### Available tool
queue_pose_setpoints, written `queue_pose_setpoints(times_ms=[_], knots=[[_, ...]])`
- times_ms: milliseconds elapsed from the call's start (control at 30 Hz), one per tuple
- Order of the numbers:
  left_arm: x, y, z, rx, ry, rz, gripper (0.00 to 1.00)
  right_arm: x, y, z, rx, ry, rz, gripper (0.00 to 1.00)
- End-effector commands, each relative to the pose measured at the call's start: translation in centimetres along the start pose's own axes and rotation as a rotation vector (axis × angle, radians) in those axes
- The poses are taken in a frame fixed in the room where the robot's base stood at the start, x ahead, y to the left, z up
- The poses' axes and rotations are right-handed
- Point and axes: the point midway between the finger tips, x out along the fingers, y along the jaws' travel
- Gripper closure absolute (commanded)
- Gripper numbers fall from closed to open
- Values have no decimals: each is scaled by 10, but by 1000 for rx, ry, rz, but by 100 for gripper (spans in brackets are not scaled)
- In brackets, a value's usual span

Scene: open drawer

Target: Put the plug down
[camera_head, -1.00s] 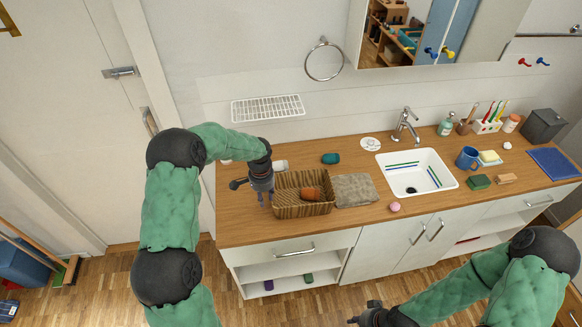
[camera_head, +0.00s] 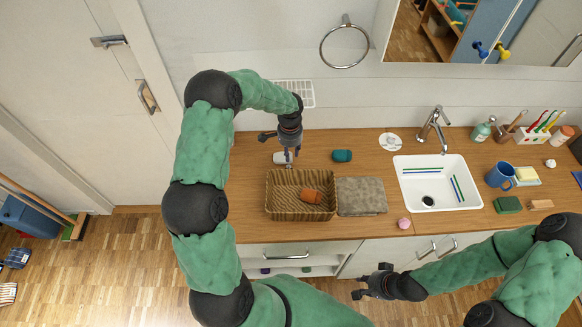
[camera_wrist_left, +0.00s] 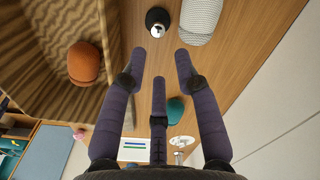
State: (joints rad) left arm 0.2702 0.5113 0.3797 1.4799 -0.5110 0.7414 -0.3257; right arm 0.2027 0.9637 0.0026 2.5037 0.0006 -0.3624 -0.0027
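A black round object with a shiny metal top, which looks like the plug (camera_wrist_left: 157,22), rests on the wooden counter in the left wrist view. It lies just beyond the fingertips of my left gripper (camera_wrist_left: 160,68) and apart from them. That gripper's fingers are spread with nothing between them. In the head view my left gripper (camera_head: 288,162) points down over the counter behind the basket, and I cannot make out the plug there. My right gripper (camera_head: 368,282) is low in front of the cabinet, with its fingers apart and nothing in it.
A woven basket (camera_head: 276,204) holds an orange-brown object (camera_head: 311,196). A pale grey ribbed cylinder (camera_wrist_left: 201,18) lies beside the plug. A teal object (camera_head: 342,156), a folded grey towel (camera_head: 361,196) and the white sink (camera_head: 458,204) are to the right.

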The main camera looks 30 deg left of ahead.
Motion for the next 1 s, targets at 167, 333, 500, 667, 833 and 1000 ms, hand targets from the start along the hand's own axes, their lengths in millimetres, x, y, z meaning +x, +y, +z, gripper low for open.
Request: queue_pose_setpoints(times_ms=[167, 333, 500, 667, 833, 1000], knots=[[29, 0, 1, -1, -3, 1, 69, 1, 0, 0, 0, 1, 0, 72], [41, 0, 1, -1, 0, 0, 69, 1, 0, 0, 0, 1, 0, 72], [55, 1, 3, 1, -2, 1, 69, 1, 0, 0, 0, 1, 0, 72], [78, 1, 6, -1, -2, 2, 69, 1, 0, 0, 0, 1, 0, 72], [91, 1, 5, -1, 0, 0, 69, 1, 0, 0, 0, 1, 0, 72], [91, 0, 5, -1, 1, 0, 69, 1, 0, 0, 0, 1, 0, 72]])
